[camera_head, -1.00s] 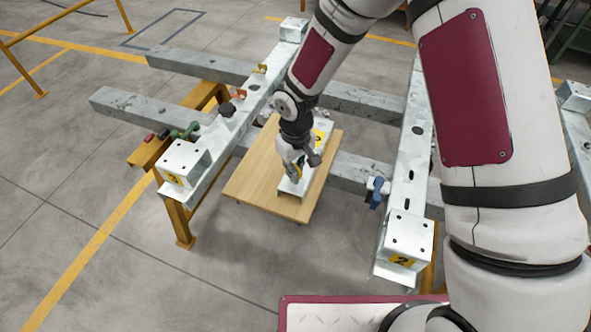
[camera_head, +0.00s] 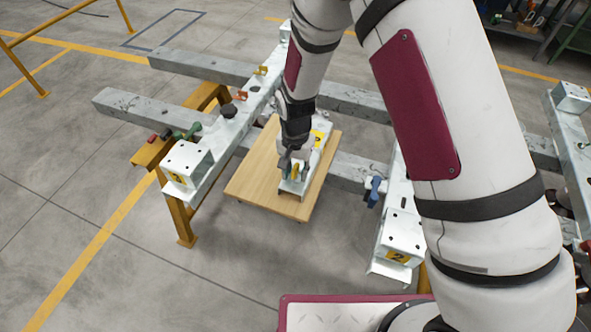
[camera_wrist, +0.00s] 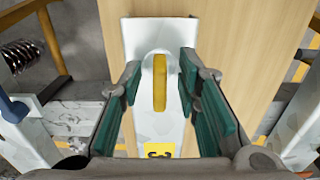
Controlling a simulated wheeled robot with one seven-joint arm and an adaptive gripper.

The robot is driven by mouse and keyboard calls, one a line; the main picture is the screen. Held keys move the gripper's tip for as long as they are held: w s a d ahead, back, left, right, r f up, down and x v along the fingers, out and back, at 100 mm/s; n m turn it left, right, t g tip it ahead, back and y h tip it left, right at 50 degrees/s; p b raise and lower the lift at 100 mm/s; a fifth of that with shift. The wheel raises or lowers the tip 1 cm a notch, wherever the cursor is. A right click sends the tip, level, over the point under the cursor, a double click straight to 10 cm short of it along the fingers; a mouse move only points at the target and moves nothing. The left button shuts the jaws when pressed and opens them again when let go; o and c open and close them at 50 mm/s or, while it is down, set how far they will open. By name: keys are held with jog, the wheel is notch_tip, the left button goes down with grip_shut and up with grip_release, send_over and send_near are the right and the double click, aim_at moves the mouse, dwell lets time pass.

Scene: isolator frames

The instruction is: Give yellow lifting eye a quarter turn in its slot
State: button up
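The yellow lifting eye (camera_wrist: 160,82) stands in a light metal bracket (camera_wrist: 147,42), seen edge-on as a narrow upright strip in the wrist view. In the head view the eye (camera_head: 296,171) is small and partly covered by my gripper (camera_head: 295,166). In the wrist view my gripper (camera_wrist: 160,76) is open, with a green pad on each side of the eye and a gap on both sides. The slot under the eye is hidden. The bracket lies on a wooden board (camera_head: 250,187) and bears a yellow label (camera_wrist: 158,150).
Galvanized beams (camera_head: 165,112) lie around the board on a yellow trestle (camera_head: 184,215). A blue fitting (camera_head: 374,190) sits on the right beam. A green fitting (camera_head: 188,132), a dark knob (camera_head: 228,111) and orange (camera_head: 240,95) and yellow (camera_head: 261,71) fittings sit on the left side.

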notch_tip(320, 180, up, 12)
jog(key=shift+d+r, duration=0.1)
jog(key=shift+r, duration=0.1)
jog(key=s+d+r+n+t, duration=0.1)
jog(key=s+d+r, duration=0.4)
jog(key=r, duration=0.5)
jog(key=s+d+r+n+t, duration=0.1)
jog(key=s+d+r+t, duration=0.15)
jog(key=d+r, duration=0.55)
jog(key=s+d+r+n, duration=0.1)
jog(key=s+d+r, duration=0.2)
jog(key=s, duration=0.4)
jog(key=s+d+r+n+t, duration=0.1)
jog(key=s+d+r, duration=0.2)
jog(key=s, duration=0.5)
jog(key=shift+s+d+r, duration=0.15)
jog(key=shift+d+r, duration=0.1)
jog(key=shift+d, duration=0.3)
